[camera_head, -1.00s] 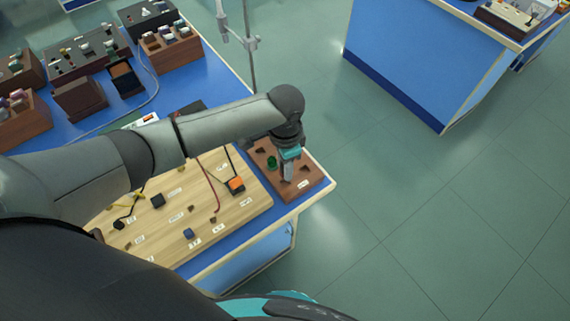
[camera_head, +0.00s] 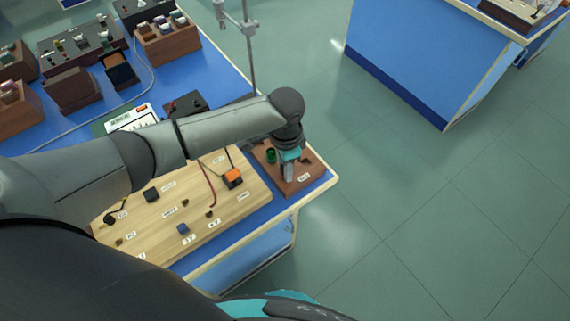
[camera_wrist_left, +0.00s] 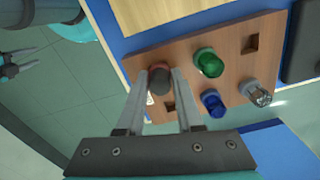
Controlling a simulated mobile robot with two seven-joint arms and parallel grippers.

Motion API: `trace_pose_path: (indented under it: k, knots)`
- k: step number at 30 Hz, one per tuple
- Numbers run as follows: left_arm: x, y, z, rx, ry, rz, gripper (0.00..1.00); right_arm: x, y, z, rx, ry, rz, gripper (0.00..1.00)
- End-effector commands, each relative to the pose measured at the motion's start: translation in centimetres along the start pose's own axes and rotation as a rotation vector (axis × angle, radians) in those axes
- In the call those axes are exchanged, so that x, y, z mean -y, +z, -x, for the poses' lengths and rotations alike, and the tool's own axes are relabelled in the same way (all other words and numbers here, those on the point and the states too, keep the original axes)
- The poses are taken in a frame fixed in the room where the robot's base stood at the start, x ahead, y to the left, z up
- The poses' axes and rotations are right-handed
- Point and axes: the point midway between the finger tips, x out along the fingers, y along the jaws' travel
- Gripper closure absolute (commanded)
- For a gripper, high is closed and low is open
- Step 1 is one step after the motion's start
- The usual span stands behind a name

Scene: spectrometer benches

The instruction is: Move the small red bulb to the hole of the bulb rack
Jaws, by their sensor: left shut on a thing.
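The brown bulb rack (camera_head: 314,171) stands at the right end of the blue bench, beside the light wooden board. My left gripper (camera_head: 288,174) points down over it. In the left wrist view, the left gripper (camera_wrist_left: 161,86) is shut on the small red bulb (camera_wrist_left: 158,81), which looks dark with a reddish rim, near one end of the rack (camera_wrist_left: 232,68). I cannot tell whether the bulb's base is in a hole. A green bulb (camera_wrist_left: 208,64), a blue bulb (camera_wrist_left: 213,104) and a clear bulb (camera_wrist_left: 257,93) sit in the rack. My right gripper (camera_wrist_left: 26,62) shows at the left edge, fingers apart.
The wooden board (camera_head: 218,208) with wired parts lies left of the rack. Brown boxes (camera_head: 74,91) stand at the back left. A metal stand (camera_head: 249,50) rises at the bench's far edge. Open floor (camera_head: 400,200) lies to the right. Empty rack holes (camera_wrist_left: 252,43) show.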

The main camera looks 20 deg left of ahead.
Motion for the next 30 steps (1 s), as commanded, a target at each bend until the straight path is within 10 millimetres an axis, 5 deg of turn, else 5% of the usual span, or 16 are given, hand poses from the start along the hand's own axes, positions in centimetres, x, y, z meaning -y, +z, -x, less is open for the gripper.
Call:
trace_pose_path:
  k: [7, 8, 17, 26, 30]
  knots:
    - [0.0, 0.0, -0.1, 0.0, 0.0, 0.0, 1.0, -0.1, -0.1, 0.0, -0.001, 0.001, -0.001, 0.5]
    - [0.0, 0.0, -0.1, 0.0, 0.0, 0.0, 0.64, -0.1, -0.1, 0.0, -0.001, 0.001, -0.001, 0.5]
    - [0.0, 0.0, -0.1, 0.0, 0.0, 0.0, 0.3, -0.1, -0.1, 0.0, -0.001, 0.001, -0.001, 0.5]
    - [0.0, 0.0, 0.2, -0.001, 0.0, 0.0, 0.3, -0.1, -0.1, 0.1, -0.002, 0.001, -0.001, 0.5]
    - [0.1, 0.0, 1.7, -0.002, -0.001, 0.0, 0.3, -0.1, -0.2, 0.5, -0.002, 0.001, -0.001, 0.5]
